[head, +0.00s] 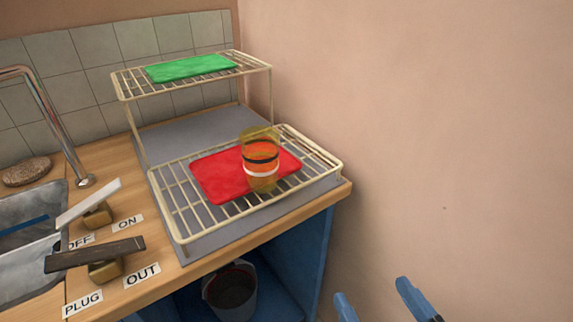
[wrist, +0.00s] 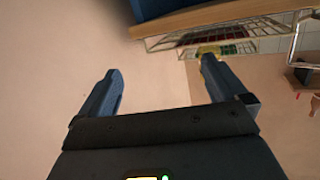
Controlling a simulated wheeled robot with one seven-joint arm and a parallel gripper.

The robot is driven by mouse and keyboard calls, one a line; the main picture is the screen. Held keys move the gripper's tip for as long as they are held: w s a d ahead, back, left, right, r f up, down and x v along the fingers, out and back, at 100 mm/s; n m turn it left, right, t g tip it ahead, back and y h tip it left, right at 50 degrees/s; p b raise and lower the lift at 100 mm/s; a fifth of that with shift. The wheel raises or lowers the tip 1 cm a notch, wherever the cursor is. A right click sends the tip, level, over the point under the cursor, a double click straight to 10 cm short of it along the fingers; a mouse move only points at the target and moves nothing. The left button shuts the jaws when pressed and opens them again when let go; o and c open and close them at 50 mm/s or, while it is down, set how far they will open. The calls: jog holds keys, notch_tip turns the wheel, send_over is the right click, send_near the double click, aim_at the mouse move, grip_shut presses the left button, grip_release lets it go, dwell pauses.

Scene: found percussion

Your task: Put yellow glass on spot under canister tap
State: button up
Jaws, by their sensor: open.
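The yellow glass (head: 261,174) is see-through, with dark and white bands. It stands upright on a red cloth (head: 222,176) on the lower wire rack. In the wrist view a yellow patch of the glass (wrist: 208,49) shows behind the tip of one finger, which partly hides it. My gripper (head: 376,293) is open and empty, low at the right of the head view and apart from the glass. Its two spread fingers also show in the wrist view (wrist: 161,66). No canister tap or spot under one can be made out in either view.
The lower rack (head: 180,212) stands on a grey mat by the counter's right edge. An upper rack (head: 123,84) carries a green cloth (head: 190,68). A sink (head: 25,240), faucet (head: 60,130) and two levers (head: 95,255) are at left. A bucket (head: 230,290) sits below.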

jog(key=w+a+r+n+y, duration=0.2)
jog(key=w+a+r+y, duration=0.1)
jog(key=w+a+r, duration=0.5)
jog(key=n+g+y, duration=0.1)
jog(key=n+y, duration=0.2)
send_near(260, 135)
jog(key=a+r, duration=0.2)
jog(key=shift+f+p+x, duration=0.15)
jog(key=shift+p+x, duration=0.3)
jog(key=shift+x, duration=1.15)
jog(key=shift+f+p+x, duration=0.15)
jog(key=shift+p+x, duration=0.25)
jog(key=shift+x, duration=1.2)
jog(key=shift+d, duration=0.1)
jog(key=shift+c, duration=0.2)
jog(key=c, duration=1.5)
jog(key=shift+c, duration=0.9)
jog(key=shift+r, duration=0.15)
